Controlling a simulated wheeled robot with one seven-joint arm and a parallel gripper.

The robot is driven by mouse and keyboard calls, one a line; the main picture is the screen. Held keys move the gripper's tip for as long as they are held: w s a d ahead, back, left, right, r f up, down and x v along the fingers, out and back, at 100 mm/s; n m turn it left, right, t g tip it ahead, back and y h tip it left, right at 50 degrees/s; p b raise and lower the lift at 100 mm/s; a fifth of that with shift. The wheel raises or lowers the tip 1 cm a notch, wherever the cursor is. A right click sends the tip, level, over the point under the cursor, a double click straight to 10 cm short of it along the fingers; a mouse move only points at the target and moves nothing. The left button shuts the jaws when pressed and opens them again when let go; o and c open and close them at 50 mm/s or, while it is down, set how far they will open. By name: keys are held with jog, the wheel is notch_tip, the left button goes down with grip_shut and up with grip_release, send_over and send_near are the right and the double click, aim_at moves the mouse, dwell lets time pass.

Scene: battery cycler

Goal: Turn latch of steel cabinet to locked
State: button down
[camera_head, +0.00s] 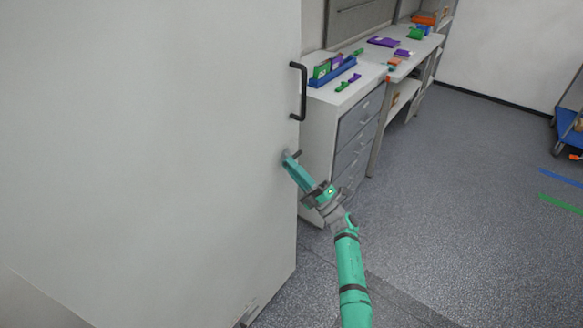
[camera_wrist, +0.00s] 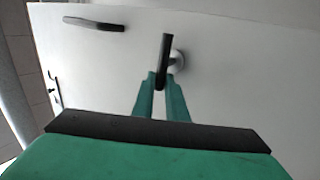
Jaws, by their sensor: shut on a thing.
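The steel cabinet (camera_head: 150,150) fills the left of the head view, with a large pale grey front. Its latch (camera_wrist: 166,58) is a dark lever on a round light metal base, seen in the wrist view. My gripper (camera_head: 288,158) is at the cabinet's right edge, below the black handle (camera_head: 299,92). In the wrist view my gripper (camera_wrist: 162,82) has its two green fingers on either side of the latch's near end, shut on it. The latch is mostly hidden by the fingers in the head view, where only a dark tip shows.
A drawer unit (camera_head: 352,135) stands just right of the cabinet, with a blue rack (camera_head: 333,72) on top. A workbench (camera_head: 405,62) with small coloured items continues behind it. The grey floor (camera_head: 470,190) to the right is open. A blue cart (camera_head: 570,128) stands at the far right.

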jog(key=shift+s+a+f, duration=0.1)
jog(key=shift+a+f, duration=0.05)
jog(key=c, duration=1.8)
grip_release()
jog(key=shift+o, duration=0.2)
jog(key=v, duration=1)
jog(key=shift+d+f, duration=0.15)
jog(key=shift+d, duration=0.25)
jog(key=shift+s+a, duration=0.1)
